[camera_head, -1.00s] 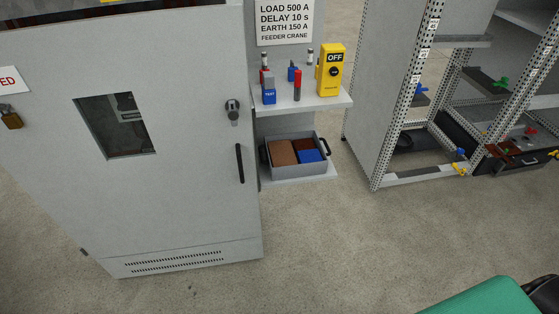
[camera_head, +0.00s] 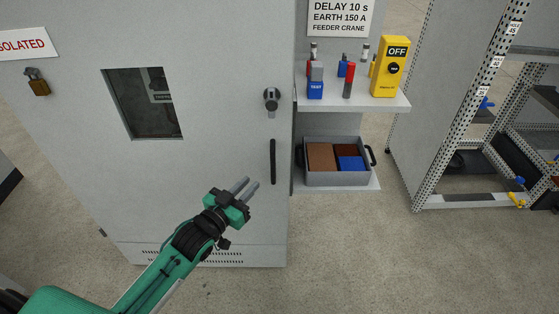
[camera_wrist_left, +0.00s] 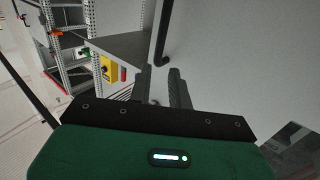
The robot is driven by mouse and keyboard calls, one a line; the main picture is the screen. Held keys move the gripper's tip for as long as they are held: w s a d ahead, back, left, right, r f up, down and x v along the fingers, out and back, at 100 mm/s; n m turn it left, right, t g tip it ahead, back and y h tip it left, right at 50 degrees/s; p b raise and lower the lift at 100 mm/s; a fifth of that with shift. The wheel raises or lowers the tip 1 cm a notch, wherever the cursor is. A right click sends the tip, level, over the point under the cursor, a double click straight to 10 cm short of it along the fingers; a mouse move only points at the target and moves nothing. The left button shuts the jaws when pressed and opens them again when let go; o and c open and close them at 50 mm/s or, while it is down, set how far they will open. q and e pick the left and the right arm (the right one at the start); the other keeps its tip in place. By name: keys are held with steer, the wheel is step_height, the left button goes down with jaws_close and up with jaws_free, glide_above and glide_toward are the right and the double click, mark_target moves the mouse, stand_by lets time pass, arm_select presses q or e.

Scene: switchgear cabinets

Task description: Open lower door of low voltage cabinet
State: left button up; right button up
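The grey cabinet door (camera_head: 210,175) has a dark window, a vent strip at the bottom and looks shut. A black vertical bar handle (camera_head: 273,161) is near its right edge, with a round lock knob (camera_head: 271,100) above. My left gripper (camera_head: 248,184) is open and empty in front of the door, to the lower left of the handle and apart from it in the picture. In the left wrist view, the two fingers (camera_wrist_left: 160,78) show a gap between them, and the handle (camera_wrist_left: 162,35) stands beyond their tips. My right gripper is not in view.
To the right, a shelf (camera_head: 395,104) holds test devices and a yellow OFF box (camera_head: 391,68). Below it is a grey bin (camera_head: 336,178) with coloured blocks. A perforated rack (camera_head: 440,120) stands farther right. A padlock (camera_head: 37,82) hangs at left. The front floor is clear.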

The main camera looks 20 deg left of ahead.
arm_select(q)
glide_above(273, 181)
steer(key=shift+w+a, duration=0.1)
steer(key=shift+w, duration=0.3)
jaws_close()
